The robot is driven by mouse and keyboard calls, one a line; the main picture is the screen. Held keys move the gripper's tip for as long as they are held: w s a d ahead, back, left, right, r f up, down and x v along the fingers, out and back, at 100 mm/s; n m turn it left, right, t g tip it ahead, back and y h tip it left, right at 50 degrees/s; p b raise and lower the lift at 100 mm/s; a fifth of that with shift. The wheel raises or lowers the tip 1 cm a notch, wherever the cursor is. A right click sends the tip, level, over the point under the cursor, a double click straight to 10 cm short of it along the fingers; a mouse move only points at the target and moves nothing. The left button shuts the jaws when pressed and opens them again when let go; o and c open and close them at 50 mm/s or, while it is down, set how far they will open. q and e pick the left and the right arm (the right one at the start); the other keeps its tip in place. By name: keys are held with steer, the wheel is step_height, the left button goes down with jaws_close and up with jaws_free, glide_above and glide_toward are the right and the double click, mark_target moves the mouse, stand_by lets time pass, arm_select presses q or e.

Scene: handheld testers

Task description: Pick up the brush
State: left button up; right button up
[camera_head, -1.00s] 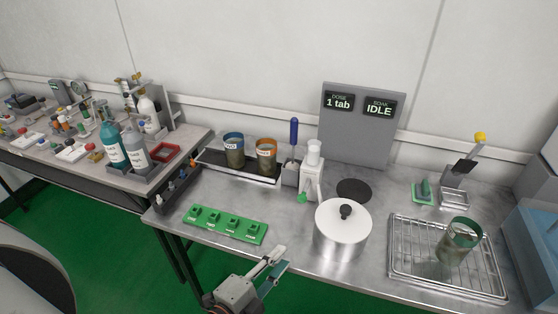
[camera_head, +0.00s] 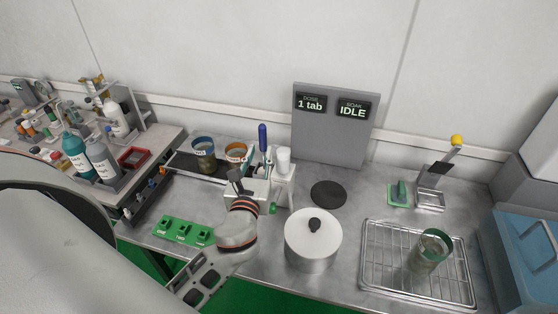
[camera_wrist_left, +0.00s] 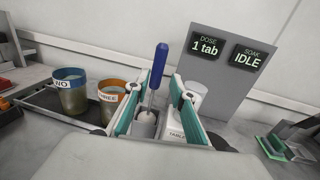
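The brush (camera_head: 262,136) has a blue handle and stands upright in a small grey holder at the back of the bench. In the left wrist view the blue handle of the brush (camera_wrist_left: 158,66) rises between the teal finger pads, and its thin shaft drops into the holder (camera_wrist_left: 146,122). My left gripper (camera_head: 260,162) is open, with one finger on each side of the brush; it also shows in the left wrist view (camera_wrist_left: 155,98). A gap shows between each pad and the shaft. The gripper hides most of the holder in the head view. My right gripper is not in view.
A white tablet dispenser (camera_head: 283,175) stands close at the right of the gripper. A blue-rimmed cup (camera_head: 204,158) and an orange-rimmed cup (camera_head: 235,152) stand close left. A lidded pot (camera_head: 313,245), green rack (camera_head: 180,231) and wire rack (camera_head: 385,270) are nearer the front.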

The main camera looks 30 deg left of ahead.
mark_target(262, 142)
arm_select(q)
steer(key=shift+w+a+r, duration=0.15)
steer(key=shift+w+a, duration=0.05)
steer(key=shift+w, duration=0.1)
steer(key=x, duration=0.7)
steer(key=shift+s+f, duration=0.1)
steer(key=shift+f, duration=0.3)
jaws_close()
